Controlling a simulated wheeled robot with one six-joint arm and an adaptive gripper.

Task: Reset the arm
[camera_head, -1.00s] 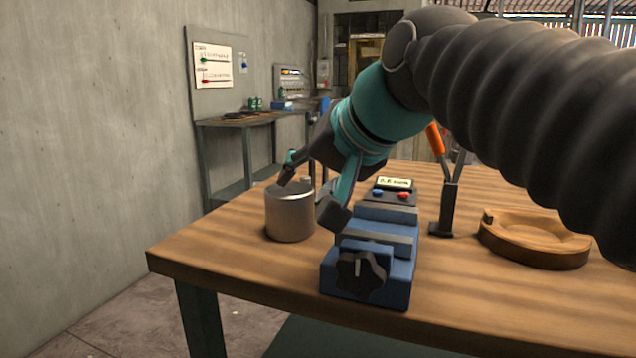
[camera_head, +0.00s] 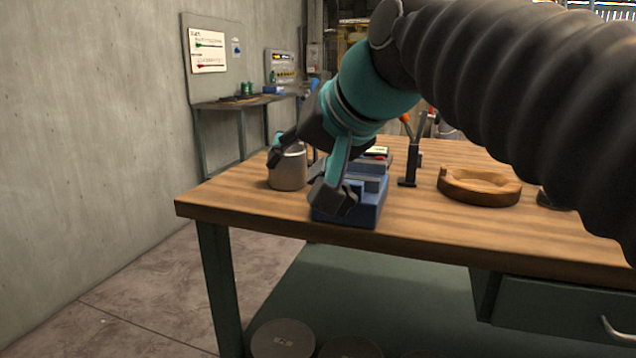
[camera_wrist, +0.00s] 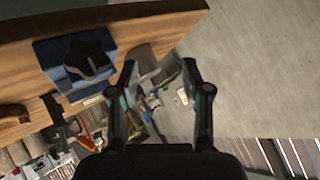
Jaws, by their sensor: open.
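My gripper (camera_head: 303,178) is open in the head view, with nothing between its fingers. It hangs at the near left part of the workbench, its fingers in front of a metal cup and a blue vise. In the wrist view my gripper (camera_wrist: 160,78) also shows its two fingers spread apart. The grey metal cup (camera_head: 287,170) stands on the bench, partly hidden by one finger. The blue vise (camera_head: 368,200) stands beside it, partly covered by the other finger. The vise with its dark knob (camera_wrist: 88,58) shows at upper left in the wrist view.
The wooden bench top (camera_head: 440,232) has a clear near strip. A carved wooden dish (camera_head: 480,187) and a dark upright stand (camera_head: 412,160) are on it to the right. A green drawer (camera_head: 560,310) hangs below. A concrete wall (camera_head: 90,130) is at left.

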